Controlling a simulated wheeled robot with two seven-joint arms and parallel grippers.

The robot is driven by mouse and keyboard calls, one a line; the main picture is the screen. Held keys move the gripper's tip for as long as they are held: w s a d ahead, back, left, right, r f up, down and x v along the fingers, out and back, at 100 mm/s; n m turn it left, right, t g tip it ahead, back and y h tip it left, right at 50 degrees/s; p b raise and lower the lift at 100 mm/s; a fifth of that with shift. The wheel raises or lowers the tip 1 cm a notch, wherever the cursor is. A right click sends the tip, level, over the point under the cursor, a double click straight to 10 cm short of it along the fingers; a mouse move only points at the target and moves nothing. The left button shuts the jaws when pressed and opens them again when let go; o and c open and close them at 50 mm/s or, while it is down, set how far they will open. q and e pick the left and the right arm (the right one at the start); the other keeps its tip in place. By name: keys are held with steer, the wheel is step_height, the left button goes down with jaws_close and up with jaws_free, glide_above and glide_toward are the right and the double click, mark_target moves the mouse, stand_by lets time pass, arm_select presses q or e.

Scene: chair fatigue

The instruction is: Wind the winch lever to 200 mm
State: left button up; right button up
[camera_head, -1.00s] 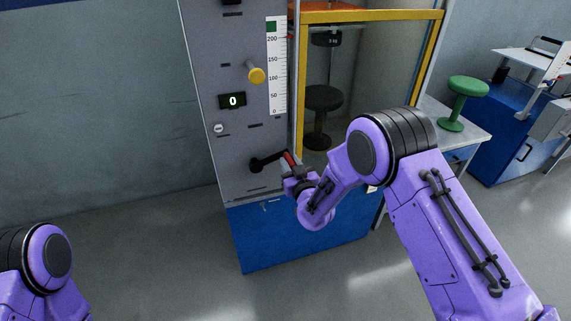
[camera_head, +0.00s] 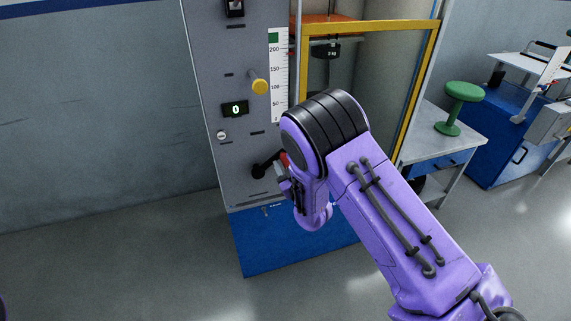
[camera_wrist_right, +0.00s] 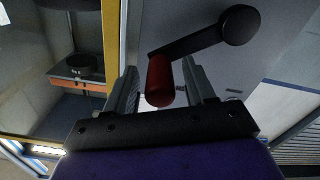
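The winch lever is a black crank (camera_head: 268,165) with a red handle (camera_head: 284,159), low on the grey machine panel. In the right wrist view the black crank arm (camera_wrist_right: 195,38) runs from a round hub to the red handle (camera_wrist_right: 160,82). My right gripper (camera_wrist_right: 161,80) is open, its fingers on either side of the red handle with narrow gaps visible. In the head view my right arm partly covers this gripper (camera_head: 287,170). A white scale (camera_head: 278,85) is marked 50 to 200, with green at its top. The display (camera_head: 235,109) reads 0. My left gripper is out of view.
A yellow-framed guard (camera_head: 304,75) stands right of the scale. The blue base (camera_head: 255,245) is below the panel. A green stool (camera_head: 462,93) stands on a side table at right. Floor at left is clear.

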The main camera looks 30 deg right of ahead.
steer(key=b+v, duration=0.1)
steer(key=v, duration=0.9)
steer(key=shift+s+b, duration=0.2)
steer(key=shift+b, duration=0.15)
